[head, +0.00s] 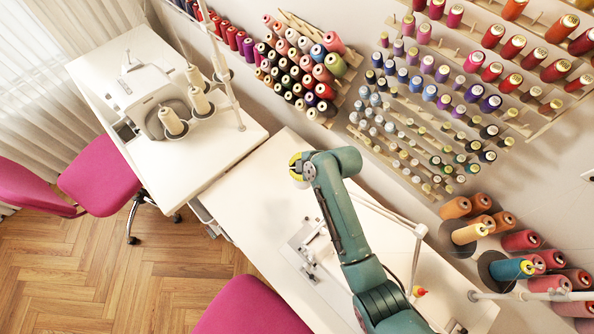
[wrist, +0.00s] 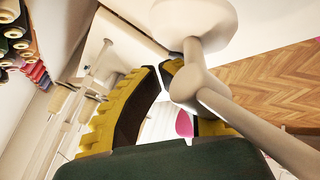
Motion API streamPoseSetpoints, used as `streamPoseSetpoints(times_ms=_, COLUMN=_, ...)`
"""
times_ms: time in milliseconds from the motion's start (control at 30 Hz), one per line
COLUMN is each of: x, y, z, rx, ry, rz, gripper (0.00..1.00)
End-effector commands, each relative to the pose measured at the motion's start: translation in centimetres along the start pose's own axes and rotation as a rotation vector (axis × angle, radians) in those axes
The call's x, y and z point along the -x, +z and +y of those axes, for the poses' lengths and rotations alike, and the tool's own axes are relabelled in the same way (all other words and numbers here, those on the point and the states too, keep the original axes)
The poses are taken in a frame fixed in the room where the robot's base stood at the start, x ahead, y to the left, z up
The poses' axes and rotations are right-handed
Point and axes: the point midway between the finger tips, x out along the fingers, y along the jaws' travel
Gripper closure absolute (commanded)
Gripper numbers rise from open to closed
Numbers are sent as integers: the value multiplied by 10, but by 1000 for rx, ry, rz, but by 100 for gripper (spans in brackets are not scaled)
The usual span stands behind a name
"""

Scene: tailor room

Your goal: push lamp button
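In the wrist view a white lamp-like fixture is close to the camera, with a round head (wrist: 195,25), a ball-like joint (wrist: 190,85) and a long pale arm (wrist: 260,130) running to the lower right. I cannot make out a button on it. My gripper (wrist: 160,70) has yellow ribbed fingers with dark pads. The tips look together, with a gap lower between the fingers and nothing held there. The joint covers part of the right finger; contact cannot be told. In the head view my gripper (head: 296,164) is above the white table, with a small pale part just below it.
The white table (head: 270,225) carries a sewing machine (head: 310,255) beside my arm. Another sewing machine (head: 155,95) stands on the left table. Thread racks (head: 300,65) line the wall. Pink chairs (head: 100,175) stand on the wooden floor (head: 90,265).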

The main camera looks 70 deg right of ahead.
Motion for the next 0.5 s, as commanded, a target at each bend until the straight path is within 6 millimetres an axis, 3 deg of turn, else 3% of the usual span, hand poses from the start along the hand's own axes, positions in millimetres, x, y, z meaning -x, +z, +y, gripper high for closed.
streamPoseSetpoints(times_ms=267, x=2, y=-1, z=1, rx=0, ry=1, rz=0, gripper=100)
streamPoseSetpoints(times_ms=500, x=22, y=-12, z=12, rx=0, ry=1, rz=0, gripper=100)
